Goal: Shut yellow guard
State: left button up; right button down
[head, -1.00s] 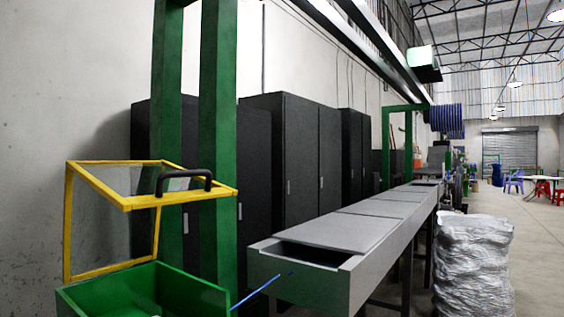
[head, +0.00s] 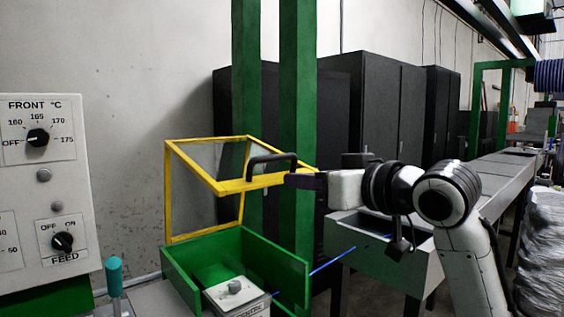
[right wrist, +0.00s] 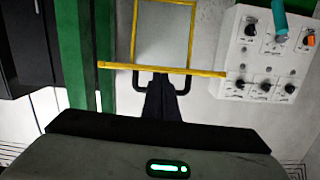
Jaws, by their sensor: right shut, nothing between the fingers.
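The yellow guard (head: 195,168) is a yellow frame with a clear panel. It stands raised and open above a green box (head: 283,258). A black handle (head: 272,157) is fixed on its front bar. My right gripper (head: 290,180) is shut and empty, with its tips at the right end of the handle in the head view. In the right wrist view, the closed fingers (right wrist: 165,82) overlap the handle (right wrist: 138,82), just below the guard's yellow bar (right wrist: 115,66). I cannot tell whether they touch it. My left gripper is out of view.
A control panel (head: 38,150) with knobs stands at the left. A blue cable (head: 335,260) runs from the green box to a long grey trough (head: 455,225). Green posts (head: 295,90) and dark cabinets (head: 385,95) stand behind. A wrapped stack (head: 540,225) is at the right.

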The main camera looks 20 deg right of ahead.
jog(key=s+r, duration=0.4)
jog(key=r, duration=0.5)
jog(key=d+r+p+x, duration=0.1)
jog(key=p+x, duration=0.2)
jog(key=x, duration=0.6)
jog(key=shift+s+f+n+t, duration=0.15)
jog(key=shift+f+t, duration=0.1)
jog(key=shift+f, duration=0.65)
jog(key=shift+s+f+n+t, duration=0.15)
jog(key=shift+f+t, duration=0.1)
jog(key=shift+f, duration=0.65)
jog(key=shift+f, duration=0.1)
